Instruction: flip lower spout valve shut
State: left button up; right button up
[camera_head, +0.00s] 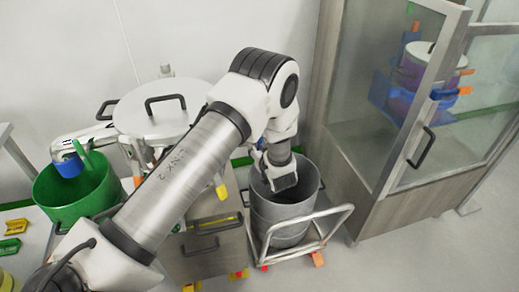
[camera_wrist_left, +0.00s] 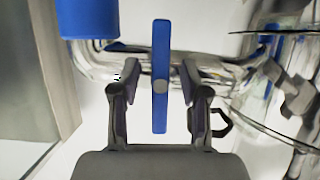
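The lower spout valve shows in the left wrist view as a long blue handle (camera_wrist_left: 160,60) with a grey pivot, in front of a shiny metal pipe (camera_wrist_left: 210,68). A blue spout end (camera_wrist_left: 88,18) hangs off that pipe at upper left. My left gripper (camera_wrist_left: 159,88) is open, with one finger on each side of the handle and a gap to both; how deep the handle sits between them is unclear. In the head view my left gripper (camera_head: 284,182) is over a grey drum (camera_head: 283,214); the valve is hidden there. My right gripper is not in view.
The grey drum stands on a wheeled cart (camera_head: 335,222). A round-lidded vessel (camera_head: 160,112) is behind my arm. A second blue spout (camera_head: 68,166) with a green handle (camera_head: 82,155) hangs over a green bucket (camera_head: 85,195). A glass-doored cabinet (camera_head: 385,195) stands close at right.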

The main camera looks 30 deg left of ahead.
pick_arm(q)
jog(key=v, duration=1.2)
jog(key=shift+s+f, duration=0.1)
